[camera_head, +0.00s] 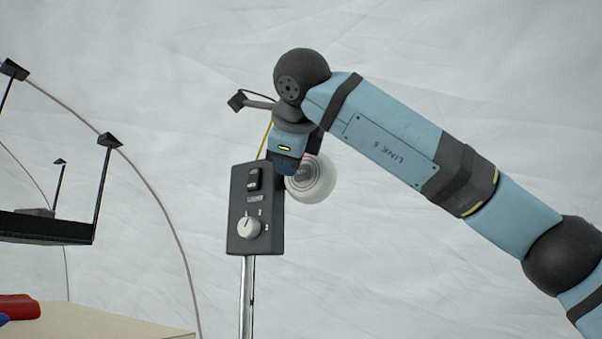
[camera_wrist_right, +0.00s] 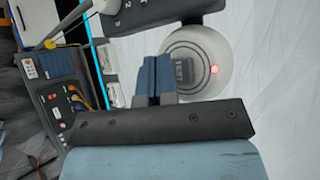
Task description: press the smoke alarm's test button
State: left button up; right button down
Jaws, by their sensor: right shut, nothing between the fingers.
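The smoke alarm (camera_head: 318,184) is a white round disc, partly hidden behind my right gripper in the head view. In the right wrist view the alarm (camera_wrist_right: 215,48) shows concentric rings, a lit red light near its right side and a grey square test button (camera_wrist_right: 184,70) at its middle. My right gripper (camera_head: 287,168) is shut and empty. In the wrist view its blue fingers (camera_wrist_right: 155,62) lie just left of the button and overlap the alarm's left part. I cannot tell whether they touch the alarm. My left gripper is not in view.
A dark control box (camera_head: 256,208) with a switch and a knob stands on a metal pole (camera_head: 247,290), close beside my right gripper. A dark hanging shelf (camera_head: 45,228) is at the left. In the wrist view a panel with coloured cables (camera_wrist_right: 70,100) is at the left.

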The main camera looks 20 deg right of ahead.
jog(key=shift+s+a, duration=0.75)
jog(key=shift+a, duration=0.2)
jog(key=shift+s+a, duration=0.7)
jog(key=shift+a, duration=0.25)
